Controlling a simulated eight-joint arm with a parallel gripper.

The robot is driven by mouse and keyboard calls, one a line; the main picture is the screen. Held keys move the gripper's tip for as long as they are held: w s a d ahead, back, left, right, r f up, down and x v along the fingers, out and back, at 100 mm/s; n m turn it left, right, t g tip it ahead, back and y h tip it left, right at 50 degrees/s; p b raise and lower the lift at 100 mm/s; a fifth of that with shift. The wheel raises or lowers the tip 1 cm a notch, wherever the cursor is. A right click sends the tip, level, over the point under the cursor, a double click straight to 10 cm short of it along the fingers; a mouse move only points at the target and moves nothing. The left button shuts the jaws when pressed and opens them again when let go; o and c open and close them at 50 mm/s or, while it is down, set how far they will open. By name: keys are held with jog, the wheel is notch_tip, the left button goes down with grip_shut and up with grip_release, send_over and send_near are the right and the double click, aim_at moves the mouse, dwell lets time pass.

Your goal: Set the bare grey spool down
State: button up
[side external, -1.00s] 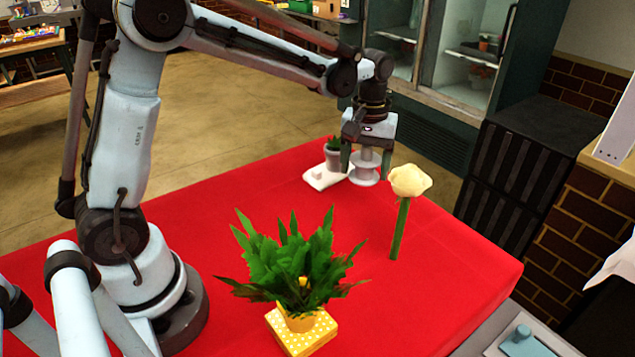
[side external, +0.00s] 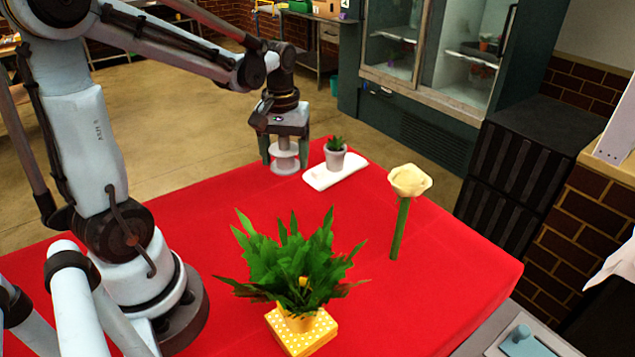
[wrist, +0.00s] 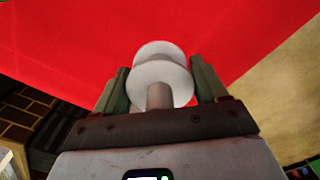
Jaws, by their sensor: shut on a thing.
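The bare grey spool (side external: 285,160) is upright between the fingers of my gripper (side external: 285,157), at the far edge of the red table. In the wrist view the spool (wrist: 160,75) shows its pale flanges and core between the two green fingers of my gripper (wrist: 160,92). My gripper is shut on the spool. The side view does not make clear whether the lower flange touches the cloth or hangs just above it.
Right of the spool, a small potted succulent (side external: 335,157) stands on a folded white cloth (side external: 350,176). A cream rose (side external: 408,182) stands upright farther right. A leafy plant (side external: 295,262) sits on yellow dotted napkins (side external: 303,335) in front. The red table's (side external: 200,235) left middle is clear.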

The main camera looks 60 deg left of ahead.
send_over(268, 183)
notch_tip(268, 183, down, 5)
jog(key=shift+d+f, duration=0.1)
jog(key=shift+d, duration=0.05)
jog(key=shift+f, duration=2)
jog(key=shift+f, duration=0.15)
jog(key=o, duration=1.1)
jog(key=shift+c, duration=0.2)
